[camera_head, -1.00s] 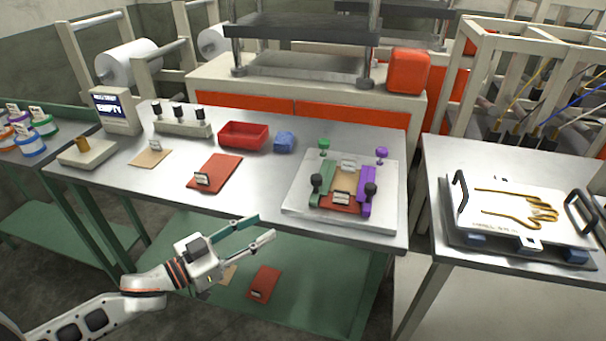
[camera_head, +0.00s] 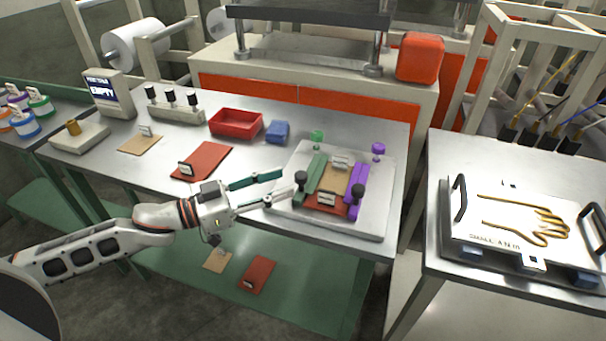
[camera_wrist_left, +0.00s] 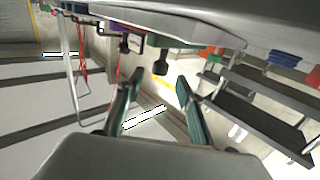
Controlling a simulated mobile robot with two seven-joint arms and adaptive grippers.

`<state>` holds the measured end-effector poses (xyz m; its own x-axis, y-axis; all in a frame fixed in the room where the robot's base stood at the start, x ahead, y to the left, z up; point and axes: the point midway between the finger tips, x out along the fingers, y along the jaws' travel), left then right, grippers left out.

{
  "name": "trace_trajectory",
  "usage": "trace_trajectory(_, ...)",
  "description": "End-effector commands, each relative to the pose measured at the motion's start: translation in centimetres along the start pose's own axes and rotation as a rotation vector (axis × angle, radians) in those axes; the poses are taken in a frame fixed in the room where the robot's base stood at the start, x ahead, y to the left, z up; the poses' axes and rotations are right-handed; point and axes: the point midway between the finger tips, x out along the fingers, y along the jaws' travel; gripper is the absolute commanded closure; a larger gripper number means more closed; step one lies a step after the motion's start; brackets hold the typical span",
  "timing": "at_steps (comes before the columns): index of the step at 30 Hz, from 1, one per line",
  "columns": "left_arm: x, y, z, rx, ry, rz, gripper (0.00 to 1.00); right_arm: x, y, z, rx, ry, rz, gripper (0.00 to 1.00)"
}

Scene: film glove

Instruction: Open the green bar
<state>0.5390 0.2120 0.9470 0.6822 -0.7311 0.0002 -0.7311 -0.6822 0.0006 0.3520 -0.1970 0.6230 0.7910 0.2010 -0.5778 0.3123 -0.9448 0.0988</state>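The green bar (camera_head: 315,176) lies on the left side of a pale fixture plate (camera_head: 374,217) on the metal table. A black knob (camera_head: 300,178) stands at its near end, and a green knob (camera_head: 317,136) stands beyond its far end. My left gripper (camera_head: 286,184) is open and empty, just left of the black knob. In the left wrist view the open fingers (camera_wrist_left: 158,88) point toward a black knob (camera_wrist_left: 161,68), which shows beyond and between them. I cannot tell whether a fingertip touches it. My right gripper is not in view.
A purple bar (camera_head: 357,191) lies on the plate's right side, with tan and red sheets between the bars. A red sheet (camera_head: 202,160), a red tray (camera_head: 236,123) and a blue lump (camera_head: 277,131) lie to the left. A second table (camera_head: 440,180) holds a hand-shaped mould.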

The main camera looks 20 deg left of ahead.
Motion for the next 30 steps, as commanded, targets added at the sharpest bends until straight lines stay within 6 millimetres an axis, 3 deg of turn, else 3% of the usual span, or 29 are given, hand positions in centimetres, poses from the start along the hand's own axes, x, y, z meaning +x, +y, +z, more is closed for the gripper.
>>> trace_trajectory(12, 5.0, 0.0, -0.1, 0.000, 0.002, 0.000, 0.63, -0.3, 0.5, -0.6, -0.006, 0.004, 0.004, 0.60)
trace_trajectory(26, 6.1, 0.0, 0.0, 0.000, 0.000, -0.001, 0.63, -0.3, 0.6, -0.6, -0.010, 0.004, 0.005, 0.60)
trace_trajectory(27, 6.1, 0.0, 0.0, 0.000, 0.000, -0.001, 0.66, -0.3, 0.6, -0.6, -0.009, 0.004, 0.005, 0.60)
trace_trajectory(30, 6.1, 0.0, 0.0, 0.000, 0.000, -0.001, 0.92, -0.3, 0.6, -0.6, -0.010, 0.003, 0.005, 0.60)
